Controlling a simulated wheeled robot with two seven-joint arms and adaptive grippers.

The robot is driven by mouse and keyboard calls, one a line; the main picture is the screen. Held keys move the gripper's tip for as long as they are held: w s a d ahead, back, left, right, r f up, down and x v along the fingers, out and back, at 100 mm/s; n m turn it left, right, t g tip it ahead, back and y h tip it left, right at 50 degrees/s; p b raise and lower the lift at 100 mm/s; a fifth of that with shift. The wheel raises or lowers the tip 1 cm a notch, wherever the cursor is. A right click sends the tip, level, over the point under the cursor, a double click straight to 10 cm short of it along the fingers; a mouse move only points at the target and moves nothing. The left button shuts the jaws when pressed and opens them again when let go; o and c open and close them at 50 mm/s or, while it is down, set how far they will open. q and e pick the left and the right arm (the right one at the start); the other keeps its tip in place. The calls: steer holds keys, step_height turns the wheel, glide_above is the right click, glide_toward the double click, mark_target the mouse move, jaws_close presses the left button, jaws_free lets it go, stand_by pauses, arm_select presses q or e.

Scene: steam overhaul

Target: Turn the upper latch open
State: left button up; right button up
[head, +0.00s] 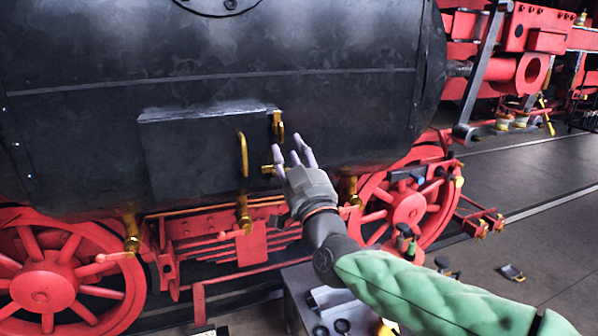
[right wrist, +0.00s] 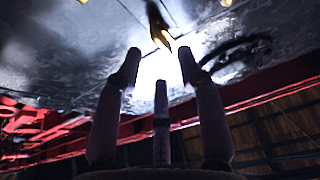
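The upper latch (head: 278,126) is a small brass piece, upright at the right edge of a dark hatch door (head: 190,150) on the black boiler. A lower brass latch (head: 267,169) sits below it, partly beside my fingers. A brass handle (head: 243,154) stands upright on the door. My right gripper (head: 291,153) has its three fingers spread and empty, just below and right of the upper latch, with no contact visible. In the right wrist view a brass latch (right wrist: 159,28) lies beyond the open fingertips (right wrist: 160,65); I cannot tell which one. My left gripper is not in view.
Red spoked wheels (head: 45,285) and red frame parts lie below the boiler. Brass fittings (head: 244,215) stick out under the door. A grey box with tools (head: 300,290) stands below my right arm. The floor (head: 530,200) at right is mostly clear.

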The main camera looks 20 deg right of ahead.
steer(key=shift+v, duration=2.6)
steer(key=w+a+f+g, duration=0.1)
steer(key=w+f+g, duration=0.15)
steer(key=f, duration=0.45)
steer(key=w+a+f+n+g+y, duration=0.1)
steer(key=w+a+f, duration=0.15)
steer(key=f, duration=0.45)
steer(key=w+f+g, duration=0.2)
steer(key=w+f, duration=0.1)
steer(key=f, duration=0.4)
step_height(320, 180, down, 22)
steer(key=s+a+g, duration=0.1)
steer(key=g, duration=0.4)
steer(key=s+f+m+g, duration=0.1)
steer(key=s+f+g, duration=0.1)
steer(key=s+f, duration=0.35)
steer(key=s+a+f+g+y, duration=0.1)
steer(key=s+f+g, duration=0.1)
steer(key=f, duration=0.7)
steer(key=s+f+m+g, duration=0.1)
steer(key=s+f+g, duration=0.1)
steer(key=s+f, duration=0.35)
steer(key=s+a+f+m+g+y, duration=0.1)
steer(key=s+f+g, duration=0.4)
steer(key=s+f, duration=0.7)
steer(key=s+a, duration=0.1)
steer(key=s, duration=0.2)
steer(key=shift+s+a+m, duration=0.2)
steer(key=shift+m, duration=0.1)
